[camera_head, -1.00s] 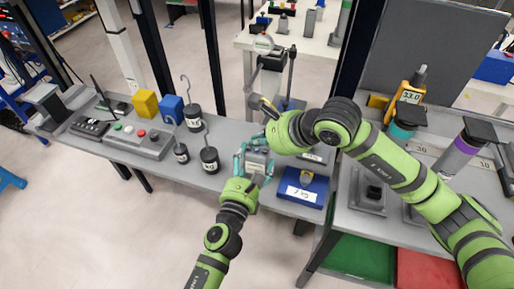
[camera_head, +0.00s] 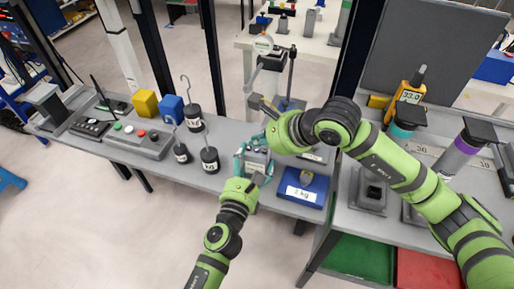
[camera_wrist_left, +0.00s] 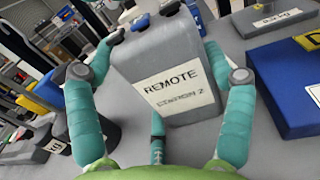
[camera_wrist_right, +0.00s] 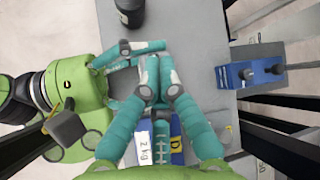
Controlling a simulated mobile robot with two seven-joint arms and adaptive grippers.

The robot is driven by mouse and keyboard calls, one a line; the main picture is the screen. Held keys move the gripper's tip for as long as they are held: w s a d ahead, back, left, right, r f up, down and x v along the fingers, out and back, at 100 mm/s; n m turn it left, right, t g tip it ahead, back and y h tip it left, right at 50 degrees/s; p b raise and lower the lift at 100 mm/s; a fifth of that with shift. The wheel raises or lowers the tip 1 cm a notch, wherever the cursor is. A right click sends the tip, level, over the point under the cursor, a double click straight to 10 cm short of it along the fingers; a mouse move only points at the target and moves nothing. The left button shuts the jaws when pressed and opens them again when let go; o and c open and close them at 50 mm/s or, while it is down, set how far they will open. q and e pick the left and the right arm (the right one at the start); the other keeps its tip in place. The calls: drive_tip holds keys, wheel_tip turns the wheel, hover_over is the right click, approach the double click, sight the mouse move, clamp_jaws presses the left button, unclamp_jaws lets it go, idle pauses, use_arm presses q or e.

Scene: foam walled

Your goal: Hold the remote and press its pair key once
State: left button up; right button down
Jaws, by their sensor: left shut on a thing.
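The remote (camera_wrist_left: 165,75) is a grey box with a white label reading "REMOTE" and a second line that looks like "STATION 2". My left gripper (camera_head: 256,158) is shut on the remote, its teal fingers on both sides of it in the left wrist view (camera_wrist_left: 160,85). Small dark parts show on the remote's far top end; I cannot tell which is the pair key. My right gripper (camera_wrist_right: 158,82) has its fingers drawn together close to the left gripper's fingers, above the bench. Whether it touches the remote is hidden.
A blue block (camera_head: 303,187) labelled 2 kg lies just right of the remote. Dark hook weights (camera_head: 209,160) stand to the left on the grey bench (camera_head: 232,133). A grey button box (camera_head: 140,141) is farther left.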

sight(259, 152)
drive_tip(key=shift+f, duration=0.1)
drive_tip(key=shift+f, duration=0.35)
drive_tip(key=shift+f, duration=0.25)
idle(0.6)
drive_tip(key=shift+r, duration=0.7)
drive_tip(key=shift+r, duration=2.55)
